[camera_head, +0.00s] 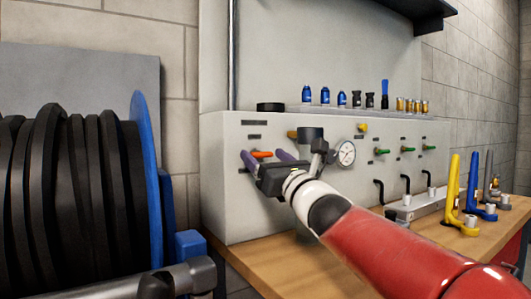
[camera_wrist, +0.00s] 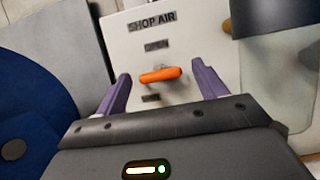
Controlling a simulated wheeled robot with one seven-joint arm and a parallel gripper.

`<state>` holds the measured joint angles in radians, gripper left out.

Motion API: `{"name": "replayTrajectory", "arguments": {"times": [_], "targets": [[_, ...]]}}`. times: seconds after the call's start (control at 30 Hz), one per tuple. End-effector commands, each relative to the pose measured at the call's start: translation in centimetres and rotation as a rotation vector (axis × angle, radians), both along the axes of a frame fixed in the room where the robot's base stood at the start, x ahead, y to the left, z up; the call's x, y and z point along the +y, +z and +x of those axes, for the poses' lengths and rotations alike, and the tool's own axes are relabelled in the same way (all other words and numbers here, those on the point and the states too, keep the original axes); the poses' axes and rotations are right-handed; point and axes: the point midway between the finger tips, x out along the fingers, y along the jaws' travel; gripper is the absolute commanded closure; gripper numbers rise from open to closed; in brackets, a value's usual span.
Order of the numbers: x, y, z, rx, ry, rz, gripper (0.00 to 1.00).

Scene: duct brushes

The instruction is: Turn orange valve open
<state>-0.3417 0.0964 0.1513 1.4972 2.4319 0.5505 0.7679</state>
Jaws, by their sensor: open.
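The orange valve (camera_wrist: 160,75) is a short lever handle on a light grey panel, lying nearly level in the wrist view. It sits below the labels "SHOP AIR" and "OPEN", with another small label under it. In the head view the orange valve (camera_head: 262,154) shows at the left part of the panel. My gripper (camera_wrist: 160,80) is open, with its two purple fingers on either side of the handle. In the head view my gripper (camera_head: 264,158) is in front of the panel at the valve. I cannot tell whether either finger touches the handle.
A large black hose reel (camera_head: 70,190) with a blue rim stands at the left. A pressure gauge (camera_head: 345,153) and several green valves (camera_head: 382,151) are on the panel to the right. Wrenches (camera_head: 453,190) stand on the wooden bench (camera_head: 500,240) at the right.

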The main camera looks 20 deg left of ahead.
Motion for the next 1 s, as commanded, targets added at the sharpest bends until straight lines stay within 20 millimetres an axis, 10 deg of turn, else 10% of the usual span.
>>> {"name": "replayTrajectory", "arguments": {"times": [0.37, 0.7, 1.0], "targets": [[0.59, 0.27, 0.45, -0.001, 0.0, -0.001, 0.29], [0.57, 0.27, 0.45, -0.001, -0.001, -0.001, 0.74], [0.52, 0.18, 0.5, -0.028, -0.001, -0.025, 0.74]]}}
